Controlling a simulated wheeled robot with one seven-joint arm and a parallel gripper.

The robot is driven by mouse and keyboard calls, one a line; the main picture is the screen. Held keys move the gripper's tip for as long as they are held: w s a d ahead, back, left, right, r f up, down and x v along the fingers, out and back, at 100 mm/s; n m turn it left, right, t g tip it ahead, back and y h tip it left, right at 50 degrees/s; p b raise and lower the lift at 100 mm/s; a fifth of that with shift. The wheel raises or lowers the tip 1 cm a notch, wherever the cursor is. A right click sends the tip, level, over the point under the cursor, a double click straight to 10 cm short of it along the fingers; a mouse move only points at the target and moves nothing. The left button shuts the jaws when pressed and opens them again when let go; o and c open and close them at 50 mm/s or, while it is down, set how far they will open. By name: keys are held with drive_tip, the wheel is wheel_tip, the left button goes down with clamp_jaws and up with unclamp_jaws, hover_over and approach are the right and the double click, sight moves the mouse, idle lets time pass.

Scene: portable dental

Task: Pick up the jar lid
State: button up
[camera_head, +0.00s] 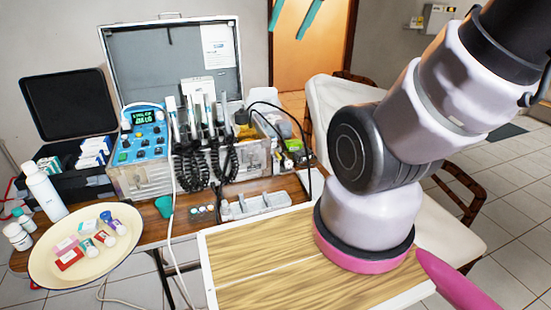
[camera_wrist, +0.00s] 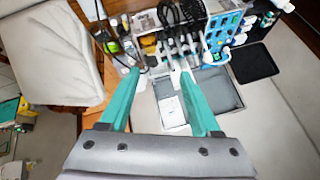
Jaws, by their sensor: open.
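I cannot clearly pick out a separate jar lid in either view. White jars (camera_head: 17,235) with caps stand at the left edge. My gripper's teal fingers (camera_head: 288,34) show at the top edge of the head view, high above the table. In the wrist view my gripper (camera_wrist: 160,72) is open and empty, its fingers spread wide in the air over the equipment.
A cream plate (camera_head: 50,272) holds small bottles and boxes. The dental unit (camera_head: 140,178) with corded handpieces stands in an open case (camera_head: 172,62). A grey compartment tray (camera_head: 255,206) sits in front. The wooden board (camera_head: 260,270) at front is bare. A pale chair (camera_head: 335,105) stands at right.

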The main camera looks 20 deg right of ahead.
drive_tip(key=w+d+f+n+g, duration=0.1)
drive_tip(key=w+d+f+n, duration=0.1)
drive_tip(key=w+f, duration=0.45)
drive_tip(key=w+d+f+n+g+h, duration=0.1)
drive_tip(key=w+d+f+n, duration=0.15)
drive_tip(key=w, duration=0.75)
drive_tip(key=w+d+f+n+g, duration=0.1)
drive_tip(key=w+d+f+n, duration=0.1)
drive_tip(key=w+f, duration=0.45)
drive_tip(key=w+d+f+n, duration=0.1)
drive_tip(key=w+f, duration=0.3)
drive_tip(key=f, duration=0.6)
drive_tip(key=w+d+f+n+g, duration=0.1)
drive_tip(key=w+d+f+n, duration=0.1)
drive_tip(key=f, duration=0.9)
drive_tip(key=w+d+f+n+g, duration=0.1)
drive_tip(key=w+f, duration=0.4)
drive_tip(key=f, duration=0.6)
drive_tip(key=shift+w+d+f+n+y, duration=0.15)
drive_tip(key=shift+d+n, duration=0.15)
drive_tip(key=shift+n, duration=0.3)
drive_tip(key=shift+w+d+n+y, duration=0.15)
drive_tip(key=shift+d+n, duration=0.1)
drive_tip(key=shift+n, duration=0.3)
drive_tip(key=shift+w+a+f, duration=0.15)
drive_tip(key=shift+f, duration=1.3)
drive_tip(key=shift+w+a+f, duration=0.1)
drive_tip(key=shift+f, duration=1.35)
clamp_jaws()
